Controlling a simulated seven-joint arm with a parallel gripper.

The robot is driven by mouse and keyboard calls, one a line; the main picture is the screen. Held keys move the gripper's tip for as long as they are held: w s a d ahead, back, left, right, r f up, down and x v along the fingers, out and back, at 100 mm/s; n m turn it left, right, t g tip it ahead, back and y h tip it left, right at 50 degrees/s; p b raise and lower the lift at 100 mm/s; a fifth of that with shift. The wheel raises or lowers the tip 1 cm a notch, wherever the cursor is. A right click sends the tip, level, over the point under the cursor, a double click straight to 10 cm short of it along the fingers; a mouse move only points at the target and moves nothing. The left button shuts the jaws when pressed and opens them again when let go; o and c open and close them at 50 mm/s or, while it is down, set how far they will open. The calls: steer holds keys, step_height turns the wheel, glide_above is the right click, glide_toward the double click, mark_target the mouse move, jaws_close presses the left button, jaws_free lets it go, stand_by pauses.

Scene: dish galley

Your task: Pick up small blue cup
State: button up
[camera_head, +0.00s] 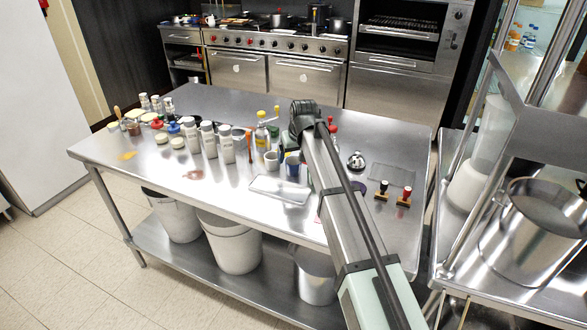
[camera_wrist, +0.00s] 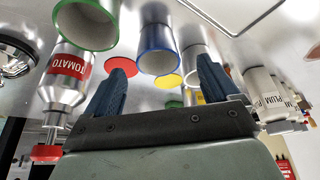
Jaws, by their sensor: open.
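The small blue cup (camera_wrist: 159,42) shows in the wrist view, with a blue outside and a pale inside. In the head view the blue cup (camera_head: 292,166) stands on the steel table, just left of my arm. My gripper (camera_wrist: 163,78) is open and empty in the wrist view. Its two dark blue fingers appear on either side of the blue cup's rim in the picture, with the cup beyond them. I cannot tell how much distance separates them. In the head view my arm hides the fingertips.
A green cup (camera_wrist: 84,22) and a grey cup (camera_wrist: 196,60) flank the blue cup. The table's back is mostly clear.

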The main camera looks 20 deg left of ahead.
mark_target(293, 164)
steer(key=shift+x, duration=2.9)
steer(key=shift+d, duration=0.15)
steer(key=c, duration=1.1)
